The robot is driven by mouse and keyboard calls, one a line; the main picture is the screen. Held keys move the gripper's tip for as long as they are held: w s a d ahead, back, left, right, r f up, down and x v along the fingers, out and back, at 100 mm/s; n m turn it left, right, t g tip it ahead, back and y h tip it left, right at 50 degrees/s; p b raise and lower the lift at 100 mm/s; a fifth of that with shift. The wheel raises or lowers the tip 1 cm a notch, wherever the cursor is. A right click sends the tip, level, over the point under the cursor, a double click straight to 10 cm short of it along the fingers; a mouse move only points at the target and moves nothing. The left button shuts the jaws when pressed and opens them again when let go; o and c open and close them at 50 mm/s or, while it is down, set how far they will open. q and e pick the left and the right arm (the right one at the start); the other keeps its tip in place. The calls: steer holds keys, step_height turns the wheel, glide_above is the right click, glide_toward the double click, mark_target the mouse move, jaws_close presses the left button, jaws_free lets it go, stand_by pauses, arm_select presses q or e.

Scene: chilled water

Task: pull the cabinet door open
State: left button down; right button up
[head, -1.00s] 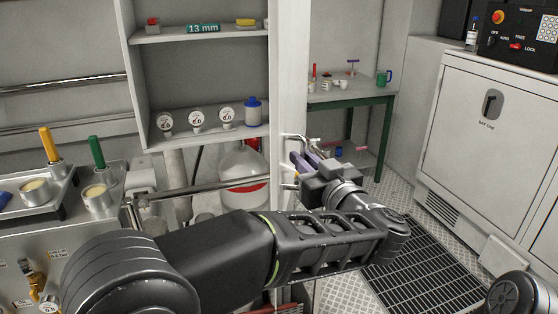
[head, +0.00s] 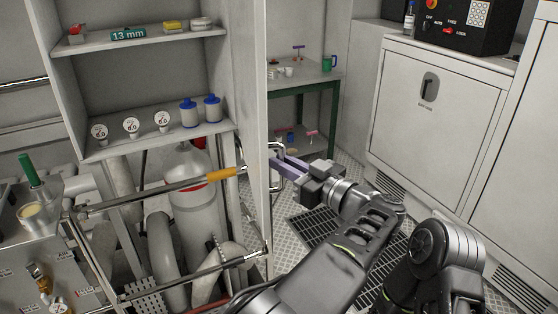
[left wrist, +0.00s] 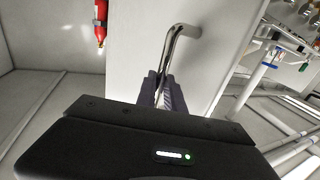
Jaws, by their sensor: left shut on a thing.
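The cabinet door (head: 252,90) stands open, seen nearly edge-on in the head view beside the shelves of the open cabinet (head: 141,55). A bent metal handle (head: 274,147) sticks out from the door's right-hand side. My left gripper (head: 284,163) is shut on this handle, its purple-grey fingers around the bar. In the left wrist view the handle (left wrist: 180,38) curves from the pale door panel (left wrist: 135,40) down between my fingers (left wrist: 160,92). An arm of mine shows at the lower right of the head view, but my right gripper does not show.
Metal rails (head: 150,192) cross low in front. A green-legged table (head: 333,110) stands behind the door. Closed white cabinets (head: 435,105) line the right. Floor grating lies below my arm.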

arm_select(q)
steer(key=shift+w+a+r, duration=0.15)
steer(key=shift+a+r, duration=0.05)
steer(key=c, duration=1.8)
jaws_free()
steer(key=shift+o, duration=1.4)
steer(key=shift+w+f, duration=0.1)
steer(key=shift+f, duration=0.05)
